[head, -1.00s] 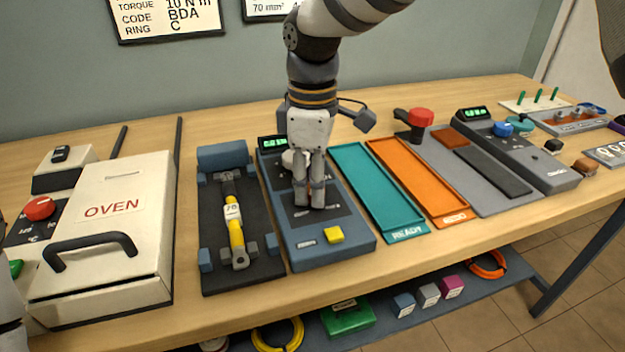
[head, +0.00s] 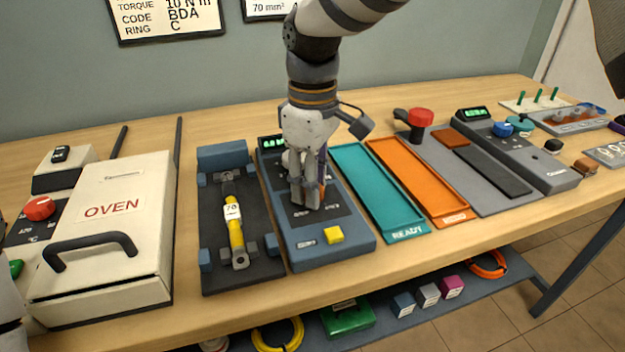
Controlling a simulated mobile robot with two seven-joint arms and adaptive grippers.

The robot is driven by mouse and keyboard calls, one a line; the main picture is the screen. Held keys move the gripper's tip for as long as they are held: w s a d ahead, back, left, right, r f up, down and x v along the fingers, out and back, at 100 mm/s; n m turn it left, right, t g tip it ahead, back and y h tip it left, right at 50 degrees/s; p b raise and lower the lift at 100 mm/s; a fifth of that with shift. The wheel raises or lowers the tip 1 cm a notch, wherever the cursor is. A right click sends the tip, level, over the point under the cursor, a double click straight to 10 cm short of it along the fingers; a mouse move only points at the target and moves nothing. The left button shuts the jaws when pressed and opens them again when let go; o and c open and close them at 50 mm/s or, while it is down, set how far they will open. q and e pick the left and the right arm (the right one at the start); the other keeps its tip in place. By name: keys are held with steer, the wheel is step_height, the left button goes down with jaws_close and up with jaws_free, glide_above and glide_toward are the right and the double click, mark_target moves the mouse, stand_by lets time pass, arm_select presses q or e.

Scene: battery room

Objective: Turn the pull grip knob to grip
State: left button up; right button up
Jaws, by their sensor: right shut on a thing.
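The pull tester (head: 353,247) is a blue-grey unit with a green display (head: 270,143) at its far end and a yellow button (head: 333,234) at its near end. My right gripper (head: 308,200) points down onto the dark panel in its middle. Its fingers are shut on the pull grip knob, which they and the gripper body hide almost wholly. I cannot read the knob's setting, and the display digits are too small to be sure of. My left gripper does not show.
Left of the tester lies a dark fixture (head: 212,278) holding a yellow-handled cable piece (head: 234,228). Further left is the white oven (head: 140,190). To the right are a teal READY tray (head: 407,232) and an orange tray (head: 455,217). A red knob (head: 420,118) stands behind.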

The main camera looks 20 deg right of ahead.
steer(key=shift+f, duration=0.1)
steer(key=o, duration=1.1)
steer(key=shift+o, duration=0.2)
step_height(320, 180, up, 12)
